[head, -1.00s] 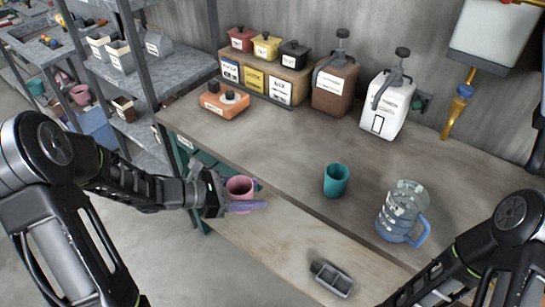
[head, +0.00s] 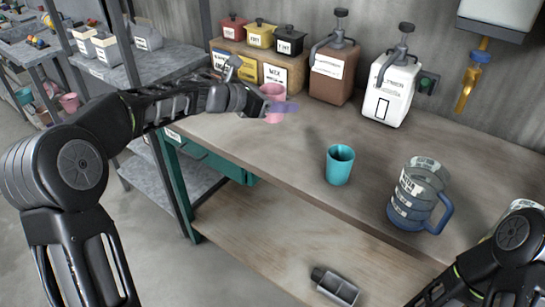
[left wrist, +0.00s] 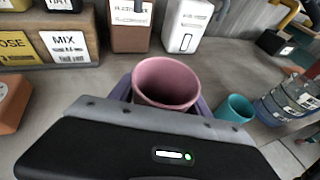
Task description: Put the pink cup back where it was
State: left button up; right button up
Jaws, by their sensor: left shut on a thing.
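The pink cup (head: 274,91) is upright between the purple fingers of my left gripper (head: 282,107), which is shut on it. They are over the left part of the workbench, in front of the labelled boxes. I cannot tell the exact gap between the cup and the bench top. In the left wrist view the pink cup (left wrist: 168,80) shows its open rim and looks empty, with a purple finger on either side. A teal cup (head: 340,165) stands upright on the bench to the right. My right arm shows at the lower right, but its gripper is out of view.
A clear blue jug (head: 418,195) stands right of the teal cup. Brown (head: 333,75) and white (head: 389,92) pump dispensers stand at the back. The orange device (left wrist: 12,102) is mostly hidden behind my left arm in the head view. The bench middle is clear.

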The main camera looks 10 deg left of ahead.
aim_at(280, 144)
pick_arm(q)
jog(key=shift+f+b, duration=0.45)
jog(key=shift+f, duration=2.7)
jog(key=shift+f, duration=1.85)
jog(key=shift+b, duration=0.3)
jog(key=shift+f, duration=0.2)
jog(key=o, duration=1.4)
jog(key=shift+r, duration=0.1)
jog(key=shift+r, duration=0.1)
